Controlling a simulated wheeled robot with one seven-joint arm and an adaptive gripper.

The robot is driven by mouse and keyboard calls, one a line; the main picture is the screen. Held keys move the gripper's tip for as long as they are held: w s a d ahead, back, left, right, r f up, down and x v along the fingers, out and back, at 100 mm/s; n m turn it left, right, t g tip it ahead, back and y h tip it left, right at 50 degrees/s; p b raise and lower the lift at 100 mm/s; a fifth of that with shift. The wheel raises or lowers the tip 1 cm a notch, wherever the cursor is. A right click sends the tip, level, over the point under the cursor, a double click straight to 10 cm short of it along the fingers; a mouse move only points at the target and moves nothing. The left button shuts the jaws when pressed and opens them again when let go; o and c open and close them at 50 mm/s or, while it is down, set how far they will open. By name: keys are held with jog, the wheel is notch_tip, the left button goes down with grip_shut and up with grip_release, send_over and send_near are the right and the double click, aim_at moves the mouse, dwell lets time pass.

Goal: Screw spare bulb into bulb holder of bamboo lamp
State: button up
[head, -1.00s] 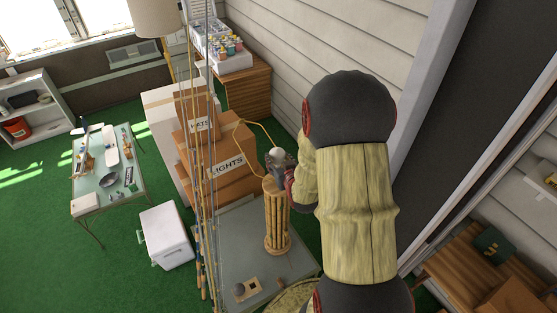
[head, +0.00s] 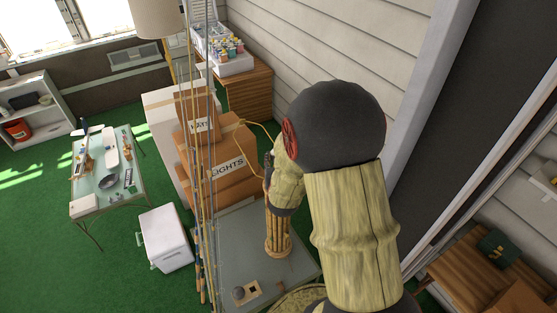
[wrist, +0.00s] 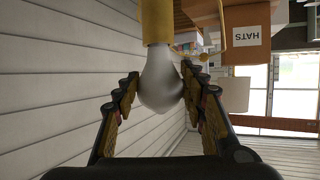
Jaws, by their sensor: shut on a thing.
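My gripper (wrist: 160,82) is shut on the white spare bulb (wrist: 160,92), with one finger on each side of its glass. In the wrist view a brass-yellow cylinder (wrist: 156,20) meets the bulb's narrow end; I cannot tell whether it is the bulb's cap or the bulb holder. In the head view the bamboo lamp (head: 277,238) stands upright on a grey-green table. My forearm and wrist cover its top, so the bulb and holder are hidden there. Only a small dark part of my gripper (head: 268,166) shows above the lamp.
The table (head: 228,240) also bears a dark round thing (head: 238,292) and a small wooden square (head: 253,288). Fishing rods (head: 205,200) stand upright left of the lamp. Cardboard boxes (head: 225,185) are stacked behind it. A siding wall (head: 300,50) is close on the right.

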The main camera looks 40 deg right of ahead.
jog(key=shift+w+r+h, duration=0.15)
jog(key=shift+r+h, duration=0.05)
jog(key=shift+h, duration=0.1)
jog(key=shift+w+a+m+g+h+p, duration=0.15)
jog(key=shift+m+g+h+p, duration=0.35)
jog(key=shift+m, duration=0.4)
jog(key=shift+m+g+h, duration=0.4)
jog(key=shift+m+g, duration=0.1)
jog(key=shift+g, duration=0.1)
jog(key=shift+p, duration=0.35)
jog(key=shift+m+g, duration=0.3)
jog(key=shift+w+m+g+h+p, duration=0.1)
jog(key=shift+m+g+h+p, duration=0.65)
jog(key=shift+p, duration=0.25)
jog(key=shift+m+g, duration=0.25)
jog(key=o, duration=0.9)
jog(key=shift+f, duration=0.15)
